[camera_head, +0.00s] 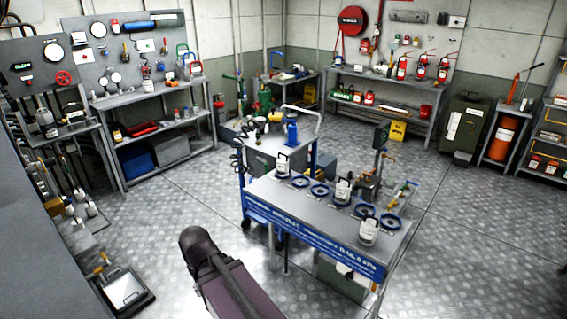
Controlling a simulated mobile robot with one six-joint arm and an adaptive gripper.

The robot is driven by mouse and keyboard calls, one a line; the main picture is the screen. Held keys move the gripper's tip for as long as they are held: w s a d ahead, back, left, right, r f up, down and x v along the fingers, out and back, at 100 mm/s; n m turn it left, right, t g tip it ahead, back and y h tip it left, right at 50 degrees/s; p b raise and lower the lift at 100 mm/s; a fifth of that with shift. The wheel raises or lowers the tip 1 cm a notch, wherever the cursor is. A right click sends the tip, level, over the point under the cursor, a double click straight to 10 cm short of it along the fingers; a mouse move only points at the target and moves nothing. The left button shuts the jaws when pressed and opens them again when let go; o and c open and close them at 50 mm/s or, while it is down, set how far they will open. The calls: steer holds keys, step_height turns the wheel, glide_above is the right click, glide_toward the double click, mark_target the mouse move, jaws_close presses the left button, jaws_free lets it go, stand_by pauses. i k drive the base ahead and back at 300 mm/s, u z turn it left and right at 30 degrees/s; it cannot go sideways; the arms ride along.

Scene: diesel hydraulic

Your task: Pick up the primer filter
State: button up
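Three white-and-grey canisters with dark tops stand upright on the grey bench with the blue front edge (275,204): one at the far left end (282,168), one in the middle (342,192) and one at the near right end (368,234). They look like filters, but their labels are too small to read, so I cannot tell which is the primer filter. My own arm shows at the bottom, left of the bench and apart from it. My gripper's fingers do not show.
Several blue rings (319,188) lie between the canisters. A valve assembly (402,193) stands behind the bench's right side. A workbench with a blue cylinder (291,132) adjoins behind. Loaded shelves line the walls. The metal floor (180,215) is clear left of the bench.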

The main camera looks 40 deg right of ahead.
mark_target(282, 162)
steer(key=z, duration=0.45)
steer(key=i, duration=1.4)
steer(key=z, duration=0.35)
